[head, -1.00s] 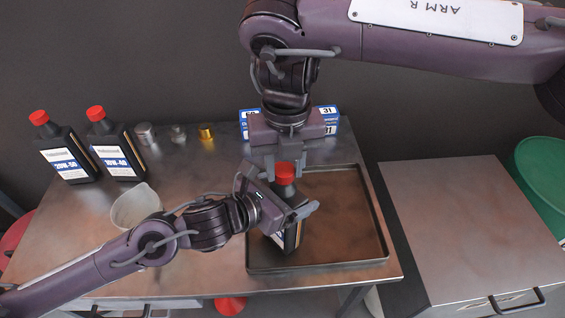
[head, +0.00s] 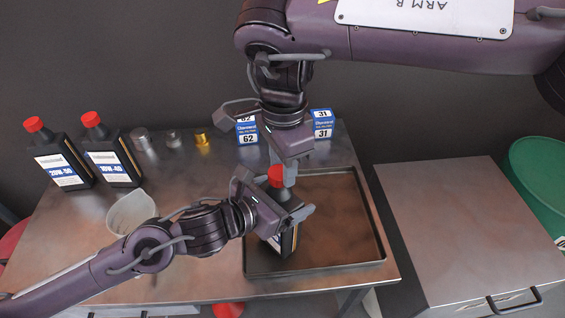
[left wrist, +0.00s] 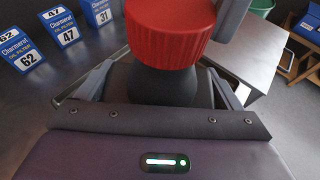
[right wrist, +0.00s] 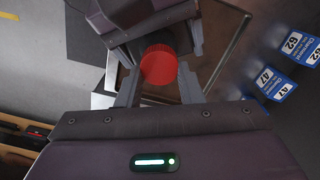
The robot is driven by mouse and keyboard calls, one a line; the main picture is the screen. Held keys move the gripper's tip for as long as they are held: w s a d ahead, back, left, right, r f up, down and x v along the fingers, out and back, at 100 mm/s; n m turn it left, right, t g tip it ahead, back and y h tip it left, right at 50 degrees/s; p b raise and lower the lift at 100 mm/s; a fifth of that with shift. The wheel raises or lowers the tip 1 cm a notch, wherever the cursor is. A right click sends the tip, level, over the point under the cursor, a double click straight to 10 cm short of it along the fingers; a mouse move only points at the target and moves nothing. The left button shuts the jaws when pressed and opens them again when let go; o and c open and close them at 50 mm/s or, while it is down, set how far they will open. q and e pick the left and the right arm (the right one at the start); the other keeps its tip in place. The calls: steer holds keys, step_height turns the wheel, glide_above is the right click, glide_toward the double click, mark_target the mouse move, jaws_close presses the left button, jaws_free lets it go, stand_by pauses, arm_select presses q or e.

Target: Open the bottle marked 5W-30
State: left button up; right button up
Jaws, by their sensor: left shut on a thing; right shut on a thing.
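A dark bottle (head: 289,243) stands in the shallow tray (head: 375,215); its white label is mostly hidden and I cannot read it. Its red cap (head: 276,177) still sits at the neck. My left gripper (head: 289,222) is shut around the bottle's upper body, below the cap. In the left wrist view the ribbed red cap (left wrist: 170,30) rises above the dark neck (left wrist: 165,86). My right gripper (head: 280,174) reaches down from above, shut on the cap. The right wrist view shows the cap (right wrist: 158,66) between its fingers.
Bottles marked 20W-50 (head: 58,168) and 10W-40 (head: 112,163) stand at the back left. A pale cup (head: 130,212), small metal pieces (head: 140,138) and blue numbered boxes (head: 322,124) are on the bench. A cabinet (head: 455,215) stands to the right.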

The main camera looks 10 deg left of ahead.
steer(key=shift+w+r, duration=0.2)
steer(key=shift+r, duration=0.05)
stand_by(0.4)
steer(key=shift+r, duration=0.8)
steer(key=shift+s+r, duration=0.1)
steer(key=shift+r, duration=0.05)
